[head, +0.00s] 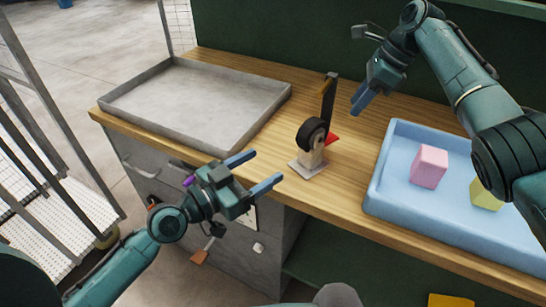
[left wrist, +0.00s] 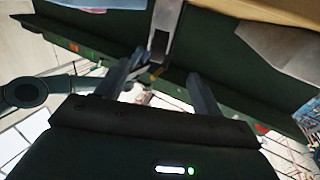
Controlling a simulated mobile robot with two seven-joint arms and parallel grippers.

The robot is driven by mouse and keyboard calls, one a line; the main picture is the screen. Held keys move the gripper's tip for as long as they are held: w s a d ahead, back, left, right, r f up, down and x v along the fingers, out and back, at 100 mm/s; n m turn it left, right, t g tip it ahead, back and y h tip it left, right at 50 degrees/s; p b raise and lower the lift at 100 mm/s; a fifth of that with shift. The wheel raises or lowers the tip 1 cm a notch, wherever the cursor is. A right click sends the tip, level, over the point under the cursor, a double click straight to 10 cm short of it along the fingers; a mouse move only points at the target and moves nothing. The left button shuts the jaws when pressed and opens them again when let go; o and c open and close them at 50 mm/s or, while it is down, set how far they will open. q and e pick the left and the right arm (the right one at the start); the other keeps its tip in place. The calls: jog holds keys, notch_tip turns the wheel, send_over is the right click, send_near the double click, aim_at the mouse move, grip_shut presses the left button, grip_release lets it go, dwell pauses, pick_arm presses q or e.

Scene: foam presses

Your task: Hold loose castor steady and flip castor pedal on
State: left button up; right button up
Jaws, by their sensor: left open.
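The castor (head: 312,134) stands wheel up on the wooden bench, with a black wheel, a pale body and a flat metal plate (head: 306,168) at its foot. A red pedal (head: 332,139) sticks out at its right side. My left gripper (head: 260,171) is open and empty, left of the castor and apart from it, near the bench's front edge. Its spread fingers also show in the left wrist view (left wrist: 165,64), where I cannot make out the castor for certain. My right gripper (head: 362,97) hangs to the right of and behind the castor, apart from it; its finger gap is unclear.
A dark upright post (head: 328,100) stands just behind the castor. A grey metal tray (head: 125,101) lies at the left. A blue tray (head: 375,197) at the right holds a pink block (head: 429,167) and a yellow block (head: 486,195).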

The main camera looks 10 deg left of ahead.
aim_at(300, 144)
pick_arm(q)
jog(key=x, duration=1.2)
jog(key=shift+w+d, duration=0.25)
